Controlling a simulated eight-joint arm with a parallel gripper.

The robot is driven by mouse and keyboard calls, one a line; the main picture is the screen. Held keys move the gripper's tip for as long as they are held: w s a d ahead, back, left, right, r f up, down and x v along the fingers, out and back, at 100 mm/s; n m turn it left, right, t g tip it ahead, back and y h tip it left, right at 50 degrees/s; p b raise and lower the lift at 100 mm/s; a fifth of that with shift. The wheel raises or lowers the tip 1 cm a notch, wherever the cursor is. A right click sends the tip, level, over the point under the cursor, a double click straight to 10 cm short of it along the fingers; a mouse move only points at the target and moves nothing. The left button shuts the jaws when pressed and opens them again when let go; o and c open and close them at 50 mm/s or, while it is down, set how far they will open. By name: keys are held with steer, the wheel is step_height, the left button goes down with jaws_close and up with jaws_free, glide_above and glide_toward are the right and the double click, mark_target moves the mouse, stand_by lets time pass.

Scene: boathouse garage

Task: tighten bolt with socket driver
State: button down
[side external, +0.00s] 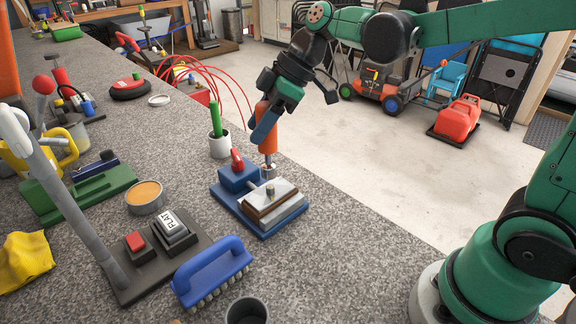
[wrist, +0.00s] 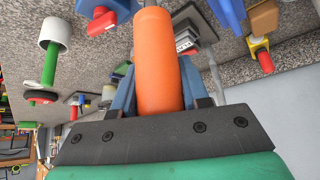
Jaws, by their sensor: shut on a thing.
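My gripper (side external: 265,126) is shut on the orange handle of the socket driver (side external: 268,142). The driver is roughly upright, with its metal socket end pointing down. In the wrist view the orange handle (wrist: 157,65) sits between the blue fingers. The bolt (side external: 270,188) stands on a metal plate over a brown layer, on a blue fixture (side external: 285,229). A blue block with a red knob (side external: 238,176) is on the fixture's left. The socket end appears just behind the bolt in the side view; I cannot tell whether it touches the fixture.
A white cup with a green-handled tool (side external: 219,146) stands behind the fixture. A blue brush (side external: 212,271), a dark cup (side external: 246,311), a button box (side external: 174,232) and an orange-filled tin (side external: 144,196) are nearby. The counter's edge runs close to the fixture's right.

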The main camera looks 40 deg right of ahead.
mark_target(262, 150)
steer(key=shift+f, duration=0.8)
steer(key=shift+f, duration=0.1)
steer(key=shift+f, duration=0.85)
steer(key=m, duration=0.2)
steer(key=m+t+h, duration=0.1)
steer(key=shift+w+d+m+t+h, duration=0.1)
steer(key=shift+m+t+h, duration=0.2)
steer(key=shift+m, duration=0.1)
